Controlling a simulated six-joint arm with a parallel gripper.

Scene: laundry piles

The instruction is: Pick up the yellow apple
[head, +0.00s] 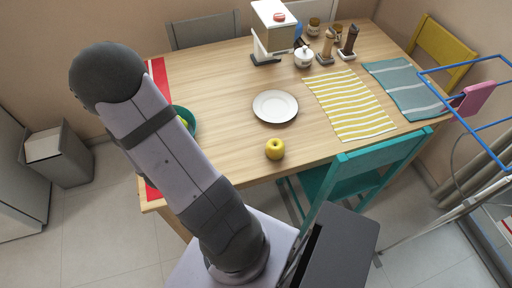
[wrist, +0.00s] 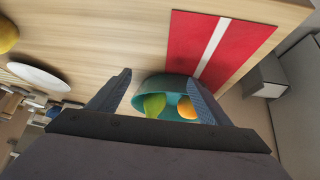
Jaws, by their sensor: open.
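The yellow apple (head: 275,148) sits on the wooden table near its front edge, just in front of the white plate (head: 275,106). In the wrist view the apple (wrist: 8,36) is cut off at the upper left edge, outside my fingers. My gripper (wrist: 163,90) is open, with nothing held between its fingers. It points toward a teal bowl (wrist: 150,82) holding a green pear (wrist: 154,105) and an orange fruit (wrist: 187,108). In the head view my arm hides the gripper and part of the bowl (head: 188,114).
A red cloth with a white stripe (wrist: 222,45) lies at the table's left end. A yellow striped cloth (head: 348,104) and a grey-teal cloth (head: 405,88) lie right of the plate. A teal chair (head: 375,163) stands at the front. Bare table surrounds the apple.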

